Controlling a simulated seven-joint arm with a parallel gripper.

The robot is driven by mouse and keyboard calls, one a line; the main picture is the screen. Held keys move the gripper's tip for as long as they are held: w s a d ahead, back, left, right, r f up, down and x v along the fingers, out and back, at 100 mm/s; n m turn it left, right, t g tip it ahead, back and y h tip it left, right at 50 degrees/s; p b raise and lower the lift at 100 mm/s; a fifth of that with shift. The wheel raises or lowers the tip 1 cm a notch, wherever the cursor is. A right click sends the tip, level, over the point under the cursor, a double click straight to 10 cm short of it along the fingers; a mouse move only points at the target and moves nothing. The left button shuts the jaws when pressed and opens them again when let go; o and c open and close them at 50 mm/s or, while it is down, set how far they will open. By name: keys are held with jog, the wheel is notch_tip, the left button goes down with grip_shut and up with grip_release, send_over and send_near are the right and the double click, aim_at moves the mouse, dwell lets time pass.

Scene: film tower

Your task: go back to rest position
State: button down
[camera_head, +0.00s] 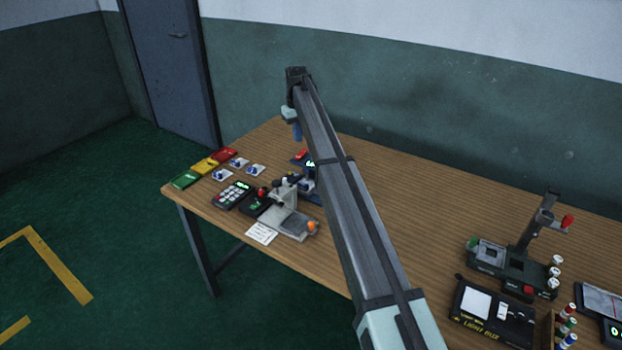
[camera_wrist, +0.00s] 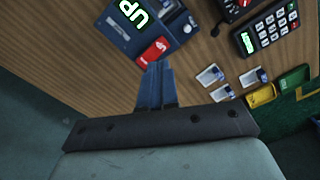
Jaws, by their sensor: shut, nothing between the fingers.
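In the wrist view my gripper (camera_wrist: 155,88) is shut and empty. Its blue fingers meet close to a red button on a blue device (camera_wrist: 172,22) with a lit green display reading "UP". I cannot tell whether the fingertips touch the button. In the head view my gripper (camera_head: 298,133) hangs from the far end of my arm above the table's back left part. The blue device (camera_head: 309,182) stands below and is partly hidden by my arm.
The wooden table (camera_head: 420,190) holds a keypad (camera_head: 232,195), a grey press-like device (camera_head: 290,215), and red, yellow and green trays (camera_head: 206,166) at left. A dark stand (camera_head: 515,265) and a light box (camera_head: 492,312) are at right. The table's middle right is bare.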

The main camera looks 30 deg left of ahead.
jog(key=shift+r, duration=0.3)
